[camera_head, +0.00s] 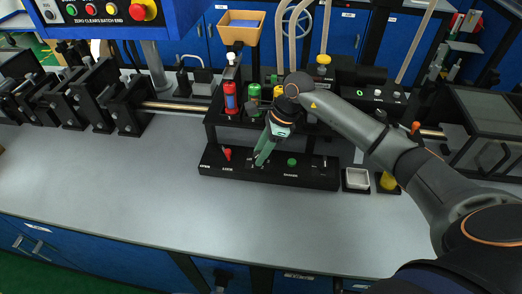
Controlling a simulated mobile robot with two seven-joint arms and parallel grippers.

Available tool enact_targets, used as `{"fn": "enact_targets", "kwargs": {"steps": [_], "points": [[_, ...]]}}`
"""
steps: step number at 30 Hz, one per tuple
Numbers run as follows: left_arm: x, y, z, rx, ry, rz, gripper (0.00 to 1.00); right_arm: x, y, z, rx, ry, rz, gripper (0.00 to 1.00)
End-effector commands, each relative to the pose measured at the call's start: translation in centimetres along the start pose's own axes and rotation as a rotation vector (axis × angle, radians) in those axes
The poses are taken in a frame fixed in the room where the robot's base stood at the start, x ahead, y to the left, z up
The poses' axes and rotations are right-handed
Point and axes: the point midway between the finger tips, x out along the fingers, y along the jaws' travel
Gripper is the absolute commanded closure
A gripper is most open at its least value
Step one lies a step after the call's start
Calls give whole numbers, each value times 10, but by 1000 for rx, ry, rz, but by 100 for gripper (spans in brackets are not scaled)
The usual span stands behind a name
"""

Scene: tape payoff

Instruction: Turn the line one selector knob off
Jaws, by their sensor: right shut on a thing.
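A long black control panel (270,178) lies on the grey bench, with a red knob (227,153) on its left and a green button (291,162) right of its middle. My right gripper (258,164) points down at the panel between these two. Its green fingers are shut on a small control there, which appears to be the line one selector knob. The fingers mostly hide this knob, so its pointing direction cannot be read. The panel labels are too small to read surely. My left gripper is not in view.
Behind the panel stands a black rack with a red cylinder (231,97) and a green one (253,98). A white-lined square tray (357,179) and a yellow object (388,181) sit right of the panel. The bench front (130,190) is clear.

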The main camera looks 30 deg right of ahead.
Motion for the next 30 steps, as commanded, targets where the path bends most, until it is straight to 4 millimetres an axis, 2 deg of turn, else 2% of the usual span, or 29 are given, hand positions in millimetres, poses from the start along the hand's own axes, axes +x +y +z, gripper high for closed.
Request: {"fn": "enact_targets", "kwargs": {"steps": [8, 14, 30], "points": [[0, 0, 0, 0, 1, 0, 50, 0, 0, 0, 36, -1, -14, 100], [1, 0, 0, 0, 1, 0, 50, 0, 1, 0, 134, -1, -55, 100], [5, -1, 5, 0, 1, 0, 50, 1, 4, 2, 585, -3, -246, 100]]}}
